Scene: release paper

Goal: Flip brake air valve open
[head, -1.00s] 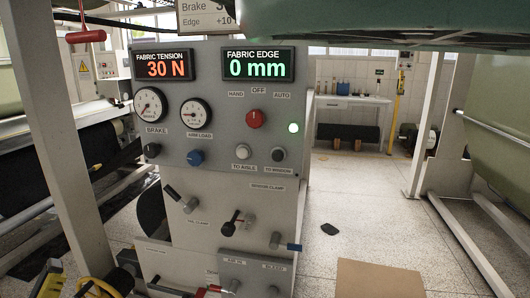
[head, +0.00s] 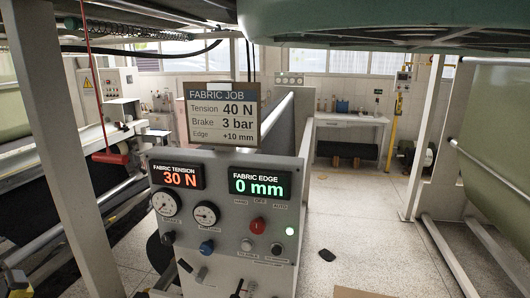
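A grey control panel (head: 215,242) stands at centre left. Its displays read fabric tension 30 N (head: 177,176) and fabric edge 0 mm (head: 259,186). Below are two round gauges, the left one marked brake (head: 165,203) and another (head: 206,215) beside it. A black lever (head: 185,265) and a second dark handle (head: 238,289) show low on the panel, at the bottom of the picture. I cannot tell which valve is the brake air valve; the lower valves are cut off. My gripper is not in view.
A job card (head: 222,115) above the panel reads tension 40 N, brake 3 bar, edge +10 mm. A white post (head: 62,140) stands left of the panel. A large green roll (head: 500,130) is at right. Floor (head: 370,235) right of the panel is mostly clear.

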